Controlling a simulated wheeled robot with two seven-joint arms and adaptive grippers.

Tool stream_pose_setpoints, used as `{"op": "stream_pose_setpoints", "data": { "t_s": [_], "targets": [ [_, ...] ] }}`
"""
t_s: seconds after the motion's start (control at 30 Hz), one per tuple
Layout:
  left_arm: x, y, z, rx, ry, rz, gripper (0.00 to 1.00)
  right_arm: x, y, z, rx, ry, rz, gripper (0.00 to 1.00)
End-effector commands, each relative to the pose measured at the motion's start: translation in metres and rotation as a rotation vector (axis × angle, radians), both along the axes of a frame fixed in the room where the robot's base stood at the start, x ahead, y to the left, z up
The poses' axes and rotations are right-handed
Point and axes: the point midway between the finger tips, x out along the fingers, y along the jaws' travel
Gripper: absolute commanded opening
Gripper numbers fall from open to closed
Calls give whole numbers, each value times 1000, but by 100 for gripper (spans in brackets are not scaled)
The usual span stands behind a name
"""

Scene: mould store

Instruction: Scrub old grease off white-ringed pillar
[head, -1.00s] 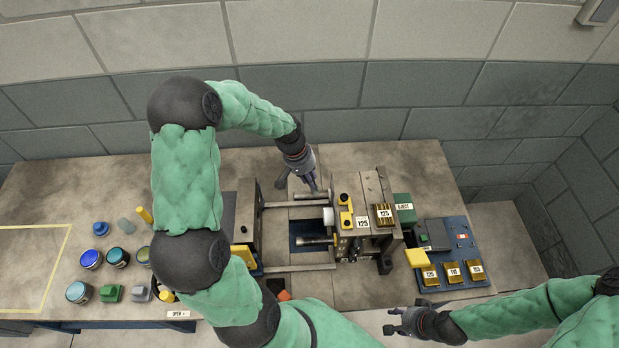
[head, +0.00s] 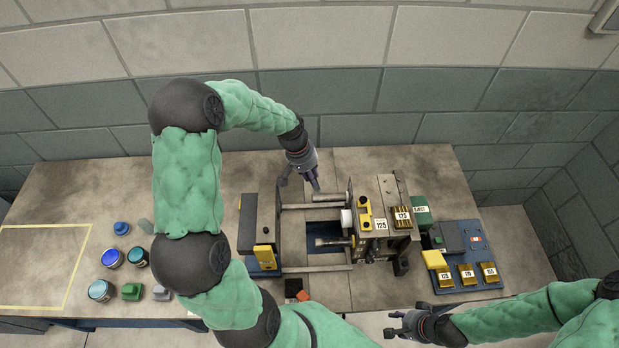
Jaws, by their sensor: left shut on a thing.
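My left gripper (head: 312,181) is shut on a small dark purplish thing, mostly hidden by the fingers. It points down over the back of the opened mould machine. A grey pillar (head: 328,197) sticks out leftward from the right mould half (head: 378,228), close to the gripper tip; I cannot tell whether they touch. A second, darker pillar (head: 330,241) lies nearer the front. A white round part (head: 346,218) sits between them on the mould face; I cannot tell which pillar carries a white ring. My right gripper (head: 402,325) is open and empty beyond the bench's front edge.
A blue tray (head: 478,283) with brass blocks lies right. My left arm hides part of the bench.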

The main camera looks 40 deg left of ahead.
Motion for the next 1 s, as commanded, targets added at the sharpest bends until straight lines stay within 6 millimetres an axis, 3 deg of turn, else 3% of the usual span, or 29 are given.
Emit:
{"op": "stream_pose_setpoints", "data": {
  "t_s": [0.5,1.0],
  "targets": [
    [9,0,47,1,-2,-2,0,0,0,32,0,1,1,40],
    [9,0,47,1,-1,-3,0,0,0,32,0,1,0,40]
  ]
}}
